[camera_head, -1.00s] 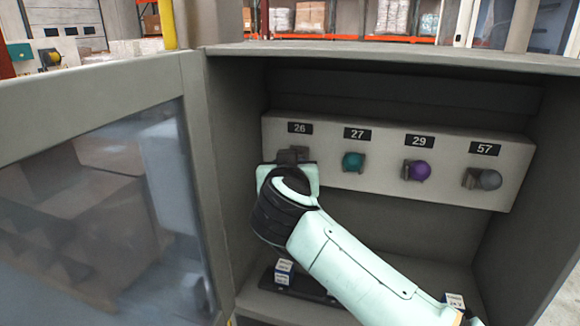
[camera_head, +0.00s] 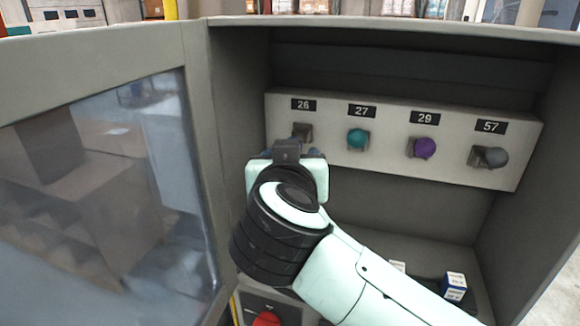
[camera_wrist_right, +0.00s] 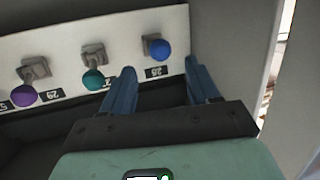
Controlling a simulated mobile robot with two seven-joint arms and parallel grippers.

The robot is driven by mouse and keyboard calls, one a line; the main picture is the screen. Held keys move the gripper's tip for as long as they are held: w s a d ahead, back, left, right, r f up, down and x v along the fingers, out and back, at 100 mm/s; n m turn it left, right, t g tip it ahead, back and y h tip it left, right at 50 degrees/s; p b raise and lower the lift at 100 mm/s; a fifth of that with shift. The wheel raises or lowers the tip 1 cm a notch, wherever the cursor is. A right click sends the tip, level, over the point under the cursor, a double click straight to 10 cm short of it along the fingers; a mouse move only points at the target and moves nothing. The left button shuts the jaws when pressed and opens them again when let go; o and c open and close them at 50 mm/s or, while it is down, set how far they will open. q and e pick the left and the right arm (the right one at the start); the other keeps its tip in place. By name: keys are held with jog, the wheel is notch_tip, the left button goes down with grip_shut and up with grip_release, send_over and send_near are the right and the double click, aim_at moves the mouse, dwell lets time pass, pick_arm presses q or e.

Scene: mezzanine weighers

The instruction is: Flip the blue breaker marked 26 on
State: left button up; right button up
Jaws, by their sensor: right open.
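The blue breaker (camera_wrist_right: 158,48) marked 26 is at the end of the row in the right wrist view, where the picture is upside down. In the head view its grey mount (camera_head: 302,131) shows under label 26, and my right gripper hides the blue knob. My right gripper (camera_wrist_right: 160,66) is open, with its two blue fingers apart and nothing between them. In the wrist view the breaker appears just beyond the gap between the fingertips. In the head view the gripper (camera_head: 294,153) is in front of and slightly below the mount. My left gripper is out of view.
Teal breaker 27 (camera_head: 357,139), purple breaker 29 (camera_head: 423,148) and grey breaker 57 (camera_head: 492,157) sit to the right on the same panel. The open cabinet door (camera_head: 95,190) stands at left. Small boxes, one white and blue (camera_head: 454,286), lie on the cabinet floor.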

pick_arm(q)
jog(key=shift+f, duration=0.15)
pick_arm(e)
jog(key=shift+v, duration=1.45)
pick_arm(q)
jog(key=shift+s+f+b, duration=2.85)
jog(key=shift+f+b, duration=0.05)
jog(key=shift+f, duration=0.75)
pick_arm(e)
jog(key=shift+w+f+t, duration=0.65)
jog(key=shift+f+t, duration=2.4)
jog(key=shift+t, duration=0.45)
jog(key=p+x, duration=0.2)
jog(key=x, duration=0.3)
jog(key=p+x, duration=0.2)
jog(key=x, duration=0.4)
jog(key=shift+d+r, duration=0.15)
jog(key=shift+d, duration=0.1)
jog(key=shift+w+r, duration=0.1)
jog(key=shift+w, duration=0.6)
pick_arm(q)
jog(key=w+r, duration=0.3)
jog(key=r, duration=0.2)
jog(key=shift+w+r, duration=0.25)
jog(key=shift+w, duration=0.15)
pick_arm(e)
jog(key=shift+s, duration=0.1)
